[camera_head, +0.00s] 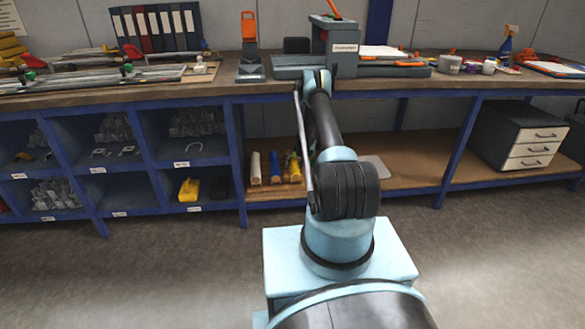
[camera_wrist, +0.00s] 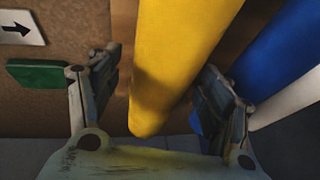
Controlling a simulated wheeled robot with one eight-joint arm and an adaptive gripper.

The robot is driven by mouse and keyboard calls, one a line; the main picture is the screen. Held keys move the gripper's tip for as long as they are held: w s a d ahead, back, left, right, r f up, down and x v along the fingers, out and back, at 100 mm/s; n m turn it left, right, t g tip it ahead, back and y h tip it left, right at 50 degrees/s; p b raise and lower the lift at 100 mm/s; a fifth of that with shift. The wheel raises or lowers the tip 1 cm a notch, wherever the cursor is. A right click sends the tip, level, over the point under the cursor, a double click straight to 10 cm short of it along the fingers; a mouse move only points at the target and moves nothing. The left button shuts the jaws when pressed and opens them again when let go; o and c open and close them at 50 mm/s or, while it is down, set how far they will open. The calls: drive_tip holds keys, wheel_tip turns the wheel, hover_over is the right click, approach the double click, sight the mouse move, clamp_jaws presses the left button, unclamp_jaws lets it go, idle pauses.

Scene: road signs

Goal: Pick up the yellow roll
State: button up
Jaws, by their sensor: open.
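In the wrist view the yellow roll (camera_wrist: 178,60) runs between the two fingers of my gripper (camera_wrist: 160,66). The fingers are open, one on each side of it. The left finger is apart from the roll; the right one is close to it, and I cannot tell if it touches. My gripper is hidden in the head view.
A blue roll (camera_wrist: 285,55) lies close beside the right finger, with a white roll (camera_wrist: 290,102) beyond it. A green piece (camera_wrist: 38,75) and an arrow sign (camera_wrist: 20,28) are at the left. The lower shelf (camera_head: 410,165) is mostly clear to the right.

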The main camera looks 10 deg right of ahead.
drive_tip(key=shift+c, duration=0.2)
drive_tip(key=c, duration=1.5)
drive_tip(key=shift+c, duration=0.2)
